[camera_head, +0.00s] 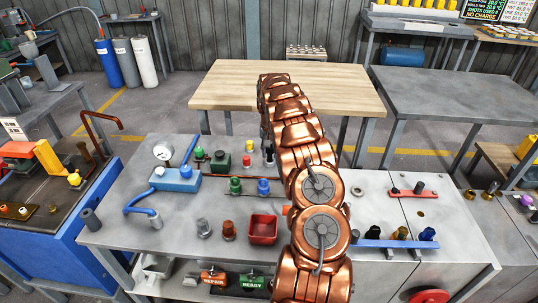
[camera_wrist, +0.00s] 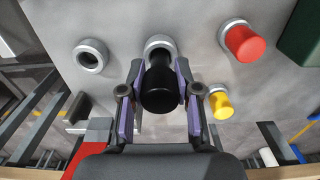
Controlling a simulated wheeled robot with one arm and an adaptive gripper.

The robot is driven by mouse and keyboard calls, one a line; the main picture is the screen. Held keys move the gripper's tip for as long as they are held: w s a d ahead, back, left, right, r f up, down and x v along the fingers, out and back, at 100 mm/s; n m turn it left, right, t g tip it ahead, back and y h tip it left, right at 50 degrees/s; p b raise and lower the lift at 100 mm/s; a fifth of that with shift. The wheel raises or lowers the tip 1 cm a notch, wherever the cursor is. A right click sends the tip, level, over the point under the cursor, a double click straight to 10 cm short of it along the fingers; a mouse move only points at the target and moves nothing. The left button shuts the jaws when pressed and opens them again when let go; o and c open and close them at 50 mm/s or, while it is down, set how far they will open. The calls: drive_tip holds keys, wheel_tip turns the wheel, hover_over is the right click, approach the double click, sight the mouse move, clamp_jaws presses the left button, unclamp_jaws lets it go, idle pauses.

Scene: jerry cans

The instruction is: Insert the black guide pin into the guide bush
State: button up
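The black guide pin (camera_wrist: 160,88) is in the middle of the wrist view, its thick rounded head towards the camera. Its far end overlaps a silver ring-shaped bush (camera_wrist: 159,43) on the grey tabletop; I cannot tell how deep it sits in it. A second silver bush (camera_wrist: 90,56) stands empty to the left. In the head view my arm hides most of the gripper and the pin.
A red plug (camera_wrist: 245,43) in a silver ring and a yellow plug (camera_wrist: 220,104) stand close to the right of my fingers. The head view shows a red bin (camera_head: 263,230), a blue clamp block (camera_head: 176,178) and a blue rail (camera_head: 395,243) on the grey bench.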

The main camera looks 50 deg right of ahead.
drive_tip(key=c, duration=0.3)
drive_tip(key=shift+r, duration=2.85)
